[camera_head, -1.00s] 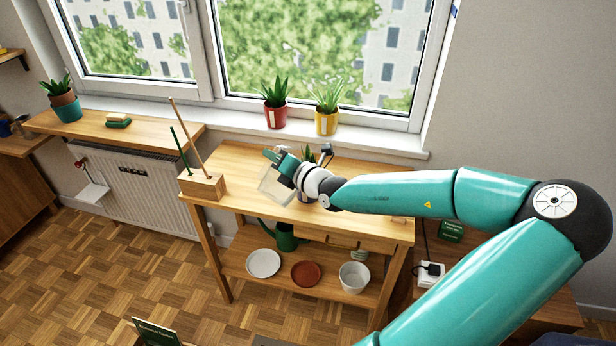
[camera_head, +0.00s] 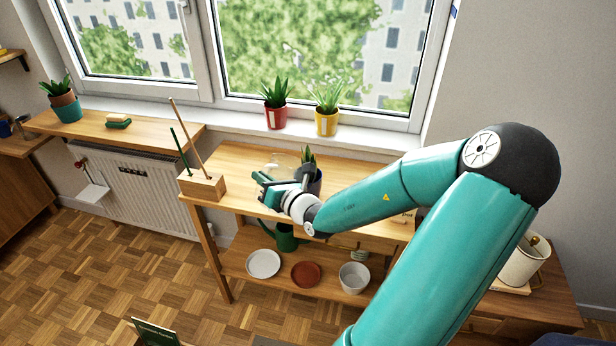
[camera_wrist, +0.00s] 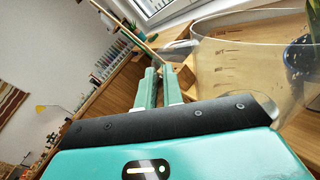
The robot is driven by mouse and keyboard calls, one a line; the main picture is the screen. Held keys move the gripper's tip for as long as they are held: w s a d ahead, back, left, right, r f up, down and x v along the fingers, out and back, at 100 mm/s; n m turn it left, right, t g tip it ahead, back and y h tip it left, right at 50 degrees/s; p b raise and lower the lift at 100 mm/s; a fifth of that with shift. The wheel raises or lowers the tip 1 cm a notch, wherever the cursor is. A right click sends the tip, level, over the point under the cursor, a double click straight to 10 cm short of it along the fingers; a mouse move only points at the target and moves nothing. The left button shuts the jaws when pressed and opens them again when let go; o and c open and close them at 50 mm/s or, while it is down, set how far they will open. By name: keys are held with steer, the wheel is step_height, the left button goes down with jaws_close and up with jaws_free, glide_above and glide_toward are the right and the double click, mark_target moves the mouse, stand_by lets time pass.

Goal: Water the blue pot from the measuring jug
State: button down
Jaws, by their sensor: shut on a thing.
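The clear measuring jug (camera_head: 283,163) is above the wooden bench top, just left of the blue pot. It shows large and see-through at the right of the wrist view (camera_wrist: 245,62). My gripper (camera_head: 264,188) is shut on the jug, on its near-left side; the exact grip is hard to make out. The wrist view shows the fingers (camera_wrist: 158,86) close together beside the jug. The dark blue pot (camera_head: 315,184) holds a spiky green plant (camera_head: 308,159) and stands on the bench, partly behind my wrist. Any water in the jug cannot be made out.
A wooden block with upright sticks (camera_head: 203,187) stands at the bench's left end. Red (camera_head: 276,117) and yellow (camera_head: 326,122) pots stand on the sill behind. The lower shelf holds a green watering can (camera_head: 285,238), dishes and a white pot (camera_head: 354,277).

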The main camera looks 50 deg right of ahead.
mark_target(257, 193)
steer(key=f, duration=0.1)
steer(key=a+f+n, duration=0.1)
steer(key=f, duration=0.1)
steer(key=a+f+n, duration=0.1)
steer(key=shift+w+a+f, duration=0.2)
steer(key=shift+w+f, duration=0.05)
steer(key=shift+w+a+f+n, duration=0.1)
steer(key=shift+a+f+n, duration=0.4)
steer(key=shift+f+n, duration=0.25)
steer(key=shift+w+a+f+n, duration=0.1)
steer(key=shift+a+f+n, duration=0.4)
steer(key=shift+f+n, duration=0.2)
steer(key=shift+w+a+f+n, duration=0.1)
steer(key=shift+a+f+n, duration=0.4)
steer(key=shift+f+n, duration=0.2)
